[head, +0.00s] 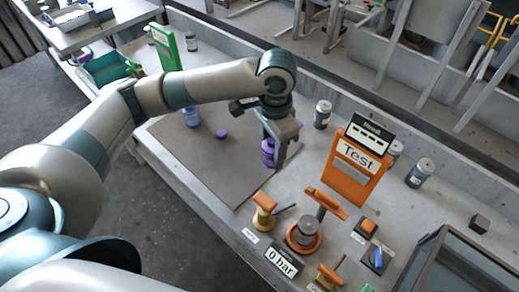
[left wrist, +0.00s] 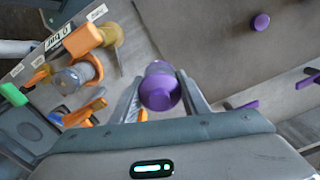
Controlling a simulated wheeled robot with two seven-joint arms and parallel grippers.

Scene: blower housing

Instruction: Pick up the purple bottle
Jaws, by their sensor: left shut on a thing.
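The purple bottle (head: 267,152) is between the fingers of my left gripper (head: 280,140) in the head view, over the right part of the grey mat. In the left wrist view the bottle's purple cap (left wrist: 160,92) faces the camera, with the left gripper's fingers (left wrist: 162,88) shut on either side of it. Whether the bottle touches the mat or is lifted cannot be told clearly. My right gripper is not in view.
A blue bottle (head: 192,117) and a loose purple cap (head: 221,134) are on the mat (head: 200,155). An orange Test sign (head: 355,165), valves, and a 0 bar label (head: 281,261) stand to the right. Grey jars (head: 322,114) line the back.

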